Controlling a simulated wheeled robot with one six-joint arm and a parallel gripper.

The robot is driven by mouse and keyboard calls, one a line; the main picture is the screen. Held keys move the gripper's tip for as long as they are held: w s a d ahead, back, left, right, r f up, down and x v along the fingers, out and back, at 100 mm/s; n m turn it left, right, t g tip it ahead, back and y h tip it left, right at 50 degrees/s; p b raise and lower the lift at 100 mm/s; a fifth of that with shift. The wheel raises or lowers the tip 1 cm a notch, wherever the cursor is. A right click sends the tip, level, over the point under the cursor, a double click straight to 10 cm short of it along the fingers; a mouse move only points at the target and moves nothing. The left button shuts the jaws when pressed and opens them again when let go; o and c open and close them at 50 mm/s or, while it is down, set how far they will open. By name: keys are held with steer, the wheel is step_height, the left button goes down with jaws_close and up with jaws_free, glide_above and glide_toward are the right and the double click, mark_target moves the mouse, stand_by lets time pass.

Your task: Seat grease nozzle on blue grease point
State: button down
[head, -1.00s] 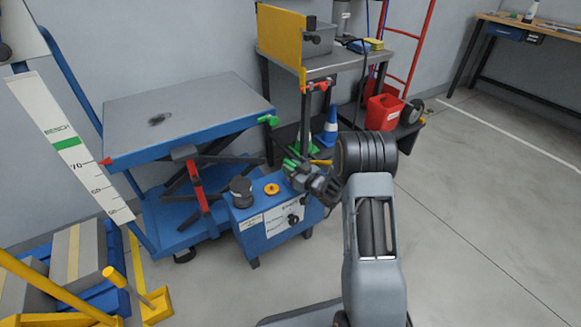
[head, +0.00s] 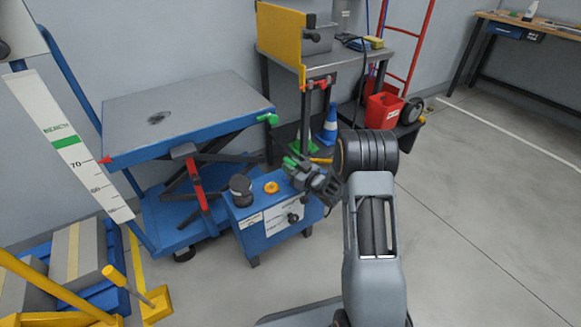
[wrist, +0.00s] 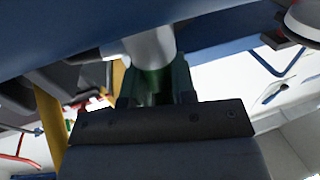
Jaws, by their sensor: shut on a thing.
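My gripper (head: 293,163) is at the right of the blue lift table (head: 190,122), lower than its top and over the right end of a blue box. In the wrist view my gripper (wrist: 158,85) is shut on a pale grey cylinder (wrist: 150,45), which I take for the grease nozzle; green shows between the dark fingers. The cylinder's far end runs up to a blue surface (wrist: 60,35) in that view; I cannot tell whether they touch. A green fitting (head: 268,118) sticks out at the table's right corner and a red one (head: 105,160) at its left. I cannot make out a blue grease point.
The blue box (head: 268,222) with a dark knob and a yellow ring on top stands below my gripper. Behind are a grey workbench (head: 335,62), a blue cone (head: 330,125) and a red bin (head: 383,110). The floor at the right is clear.

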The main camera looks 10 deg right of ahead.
steer(key=shift+f+b, duration=0.65)
steer(key=shift+b, duration=0.05)
stand_by(0.7)
steer(key=c, duration=1.2)
jaws_free()
steer(key=shift+s, duration=0.1)
steer(key=shift+p+v, duration=0.45)
steer(key=shift+v, duration=4.9)
steer(key=shift+s, duration=0.1)
